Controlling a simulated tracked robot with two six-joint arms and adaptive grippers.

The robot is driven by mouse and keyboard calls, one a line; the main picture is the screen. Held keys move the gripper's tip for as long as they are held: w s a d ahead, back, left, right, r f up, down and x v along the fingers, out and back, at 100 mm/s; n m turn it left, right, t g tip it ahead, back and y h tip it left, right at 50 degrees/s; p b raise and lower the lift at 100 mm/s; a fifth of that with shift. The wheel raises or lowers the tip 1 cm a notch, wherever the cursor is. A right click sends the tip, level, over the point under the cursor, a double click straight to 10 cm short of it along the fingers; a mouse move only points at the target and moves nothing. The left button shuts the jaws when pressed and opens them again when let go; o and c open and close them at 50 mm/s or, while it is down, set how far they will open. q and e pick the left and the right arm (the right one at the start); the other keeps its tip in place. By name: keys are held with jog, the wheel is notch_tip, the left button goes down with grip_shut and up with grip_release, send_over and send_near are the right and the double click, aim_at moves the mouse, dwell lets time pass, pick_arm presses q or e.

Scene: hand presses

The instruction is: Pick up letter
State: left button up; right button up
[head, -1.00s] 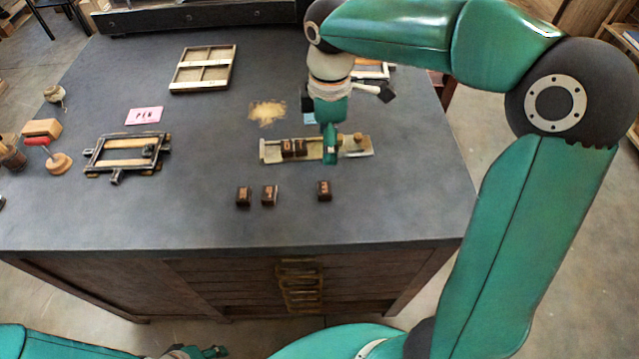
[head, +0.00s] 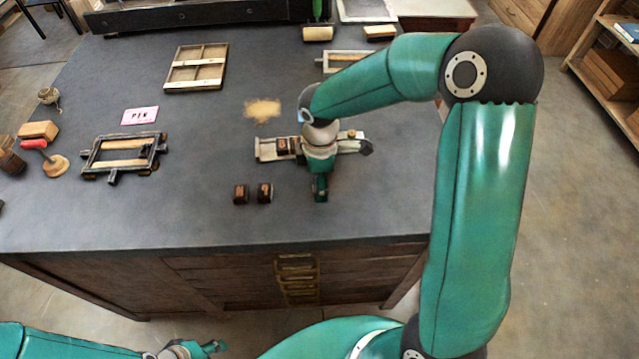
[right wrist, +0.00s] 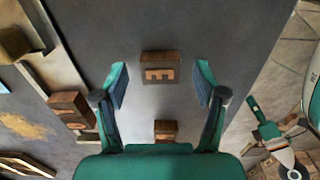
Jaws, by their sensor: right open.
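A dark wooden letter block marked E (right wrist: 160,68) lies on the table between the fingertips of my right gripper (right wrist: 161,82) in the right wrist view, with gaps on both sides. My right gripper is open and points down at the table; in the head view (head: 320,190) it hides this block. Two more letter blocks, one at left (head: 241,194) and one nearer the gripper (head: 265,192), lie beside it. The nearer one also shows in the right wrist view (right wrist: 166,130). My left gripper (head: 210,349) hangs low at the bottom edge, its jaws unclear.
A composing stick (head: 265,155) holding letter blocks (head: 282,145) lies behind my right gripper, partly hidden. A pink PEN card (head: 140,115), a metal frame (head: 90,155) and a wooden tray (head: 196,86) lie farther left and back. The table's front left is clear.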

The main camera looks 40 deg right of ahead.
jog(key=shift+f, duration=0.2)
jog(key=c, duration=0.9)
jog(key=shift+r, duration=0.1)
jog(key=shift+c, duration=0.2)
